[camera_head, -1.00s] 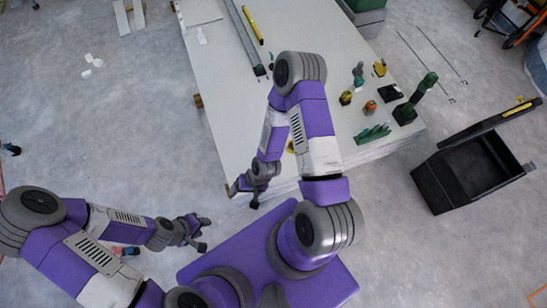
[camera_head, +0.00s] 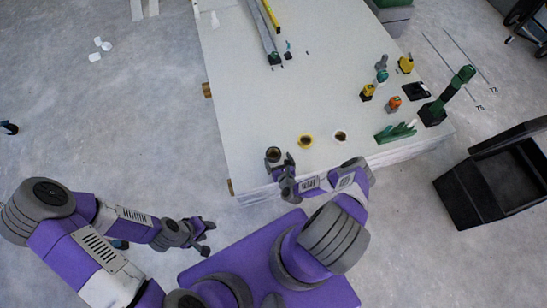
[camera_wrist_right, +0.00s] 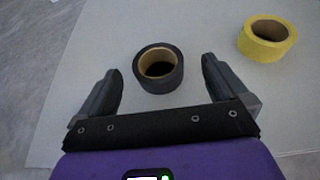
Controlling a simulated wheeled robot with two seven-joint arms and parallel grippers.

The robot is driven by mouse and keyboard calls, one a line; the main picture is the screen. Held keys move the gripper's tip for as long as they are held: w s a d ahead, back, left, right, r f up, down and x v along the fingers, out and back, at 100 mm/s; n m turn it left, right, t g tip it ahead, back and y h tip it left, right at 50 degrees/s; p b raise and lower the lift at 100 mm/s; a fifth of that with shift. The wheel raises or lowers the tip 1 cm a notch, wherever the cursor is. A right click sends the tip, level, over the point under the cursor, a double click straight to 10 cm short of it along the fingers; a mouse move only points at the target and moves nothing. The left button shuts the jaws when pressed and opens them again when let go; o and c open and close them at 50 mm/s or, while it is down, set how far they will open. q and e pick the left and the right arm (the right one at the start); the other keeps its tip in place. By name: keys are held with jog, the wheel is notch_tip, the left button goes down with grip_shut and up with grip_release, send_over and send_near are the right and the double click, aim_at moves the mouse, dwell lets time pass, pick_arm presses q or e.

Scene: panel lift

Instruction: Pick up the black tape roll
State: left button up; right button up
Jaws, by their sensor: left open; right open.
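The black tape roll (camera_head: 273,155) lies flat near the front left corner of the white panel stack (camera_head: 270,100). In the right wrist view the black tape roll (camera_wrist_right: 158,80) shows its brown core and sits between and just beyond the fingertips. My right gripper (camera_head: 287,166) is open and empty, right beside the roll; in the wrist view its fingers (camera_wrist_right: 157,76) are spread to either side of it. Whether they touch the roll I cannot tell. My left gripper (camera_head: 203,236) is open and empty, off the panel over the floor.
A yellow tape roll (camera_head: 305,141) lies to the right of the black one, also in the wrist view (camera_wrist_right: 267,40). A white roll (camera_head: 340,136) lies further right. Several tools, including a green drill (camera_head: 434,108), stand at the right edge. A black open box (camera_head: 500,182) is on the floor.

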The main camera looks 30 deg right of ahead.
aim_at(272, 149)
jog(key=b+x, duration=0.1)
jog(key=x, duration=0.3)
jog(key=b+x, duration=0.1)
jog(key=x, duration=0.1)
jog(key=shift+w+a+f+b, duration=0.2)
jog(key=shift+f+b, duration=0.1)
jog(key=shift+f, duration=0.05)
jog(key=shift+w+d, duration=0.1)
jog(key=shift+w, duration=0.3)
jog(key=c, duration=0.9)
